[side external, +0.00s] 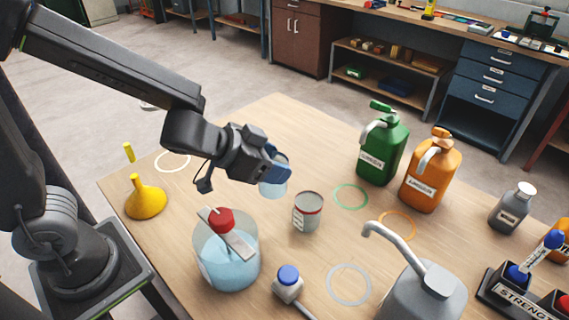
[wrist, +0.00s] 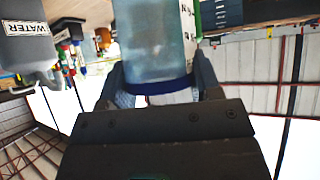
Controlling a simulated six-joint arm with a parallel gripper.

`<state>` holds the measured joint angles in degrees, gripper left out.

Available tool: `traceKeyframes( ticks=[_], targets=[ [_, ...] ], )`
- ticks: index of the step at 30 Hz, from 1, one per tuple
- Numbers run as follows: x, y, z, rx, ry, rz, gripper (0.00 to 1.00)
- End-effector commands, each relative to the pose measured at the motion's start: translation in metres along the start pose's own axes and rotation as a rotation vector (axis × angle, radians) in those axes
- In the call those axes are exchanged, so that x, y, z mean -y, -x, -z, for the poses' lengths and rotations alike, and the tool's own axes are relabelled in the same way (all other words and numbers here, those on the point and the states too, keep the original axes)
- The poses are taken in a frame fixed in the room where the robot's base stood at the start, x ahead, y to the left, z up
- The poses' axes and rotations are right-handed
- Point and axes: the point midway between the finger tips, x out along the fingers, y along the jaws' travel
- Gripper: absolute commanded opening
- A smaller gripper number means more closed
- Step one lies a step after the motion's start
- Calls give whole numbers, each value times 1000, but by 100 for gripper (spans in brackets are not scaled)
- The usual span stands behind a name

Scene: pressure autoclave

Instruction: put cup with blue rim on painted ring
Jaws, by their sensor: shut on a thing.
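My gripper (side external: 275,170) is shut on a translucent pale-blue cup (side external: 272,187) and holds it above the table. In the wrist view the cup (wrist: 154,40) sits between the two fingers (wrist: 160,82), with its dark blue rim (wrist: 160,86) at the finger end. Several painted rings lie on the table: a white ring (side external: 157,166) at the back left, a green ring (side external: 335,197) right of the cup, an orange ring (side external: 380,223), and a pale grey ring (side external: 328,285) at the front. All look empty. The task names no ring colour.

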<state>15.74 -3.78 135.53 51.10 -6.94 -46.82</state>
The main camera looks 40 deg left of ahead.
Motion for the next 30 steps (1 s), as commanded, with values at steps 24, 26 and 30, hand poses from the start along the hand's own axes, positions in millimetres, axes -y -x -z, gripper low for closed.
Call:
traceKeyframes(
  ticks=[24, 26, 30],
  targets=[
    [58, -34, -29, 14, 98, 76, 32],
    [69, -40, -32, 11, 114, 100, 32],
    [99, -53, -41, 5, 147, 160, 32]
  ],
)
